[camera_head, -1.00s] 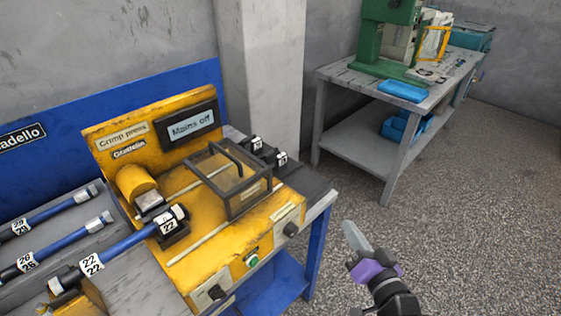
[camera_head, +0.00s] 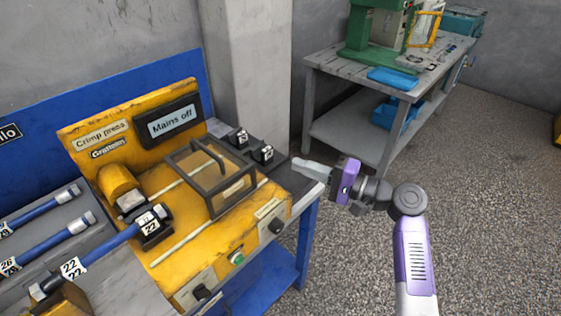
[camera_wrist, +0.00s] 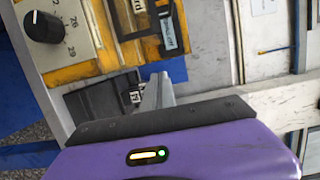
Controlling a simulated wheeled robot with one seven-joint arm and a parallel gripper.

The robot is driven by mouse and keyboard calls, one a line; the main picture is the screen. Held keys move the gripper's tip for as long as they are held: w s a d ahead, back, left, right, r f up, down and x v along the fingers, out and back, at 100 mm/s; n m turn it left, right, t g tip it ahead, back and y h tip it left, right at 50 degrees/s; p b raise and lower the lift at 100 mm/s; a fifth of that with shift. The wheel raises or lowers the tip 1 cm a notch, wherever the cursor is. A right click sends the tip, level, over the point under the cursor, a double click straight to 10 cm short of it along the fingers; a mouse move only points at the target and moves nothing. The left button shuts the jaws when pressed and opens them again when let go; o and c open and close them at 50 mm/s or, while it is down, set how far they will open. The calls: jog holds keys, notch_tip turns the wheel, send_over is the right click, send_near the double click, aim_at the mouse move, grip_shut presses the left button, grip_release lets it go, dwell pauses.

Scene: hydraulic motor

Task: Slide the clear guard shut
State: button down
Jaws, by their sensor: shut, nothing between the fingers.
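The clear guard (camera_head: 212,177) is a dark-framed see-through box with a bar handle on top. It sits on two pale rails at the right part of the yellow crimp press (camera_head: 178,246). The blue hose end (camera_head: 150,226) and the press head (camera_head: 120,187) are to its left, uncovered. A corner of the guard's frame shows in the wrist view (camera_wrist: 130,52). My gripper (camera_head: 297,164) is shut and empty, right of the guard and clear of it, near the bench's right edge. Its fingers also show in the wrist view (camera_wrist: 156,92).
Black labelled dies (camera_head: 262,153) stand on the bench just right of the guard, close to my gripper. The display (camera_head: 168,121) reads "Mains off". Black knobs (camera_head: 277,226) and a green button (camera_head: 236,257) line the press front. A second table (camera_head: 345,83) stands behind.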

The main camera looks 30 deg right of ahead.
jog(key=w+a, duration=0.2)
jog(key=w+a+p, duration=0.1)
jog(key=w+a, duration=0.1)
jog(key=a, duration=0.1)
jog(key=w+a+p, duration=0.1)
jog(key=w+a, duration=0.2)
jog(key=shift+r, duration=0.1)
jog(key=shift+s+a+p, duration=0.15)
jog(key=shift+a+p, duration=0.2)
jog(key=shift+a, duration=0.05)
jog(key=s+a, duration=0.1)
jog(key=a, duration=0.4)
jog(key=s+a+p, duration=0.1)
jog(key=s+a, duration=0.1)
jog(key=a, duration=0.3)
jog(key=s+a+p, duration=0.1)
jog(key=s+a, duration=0.1)
jog(key=a, duration=0.4)
jog(key=shift+s+a, duration=0.1)
jog(key=shift+s, duration=0.05)
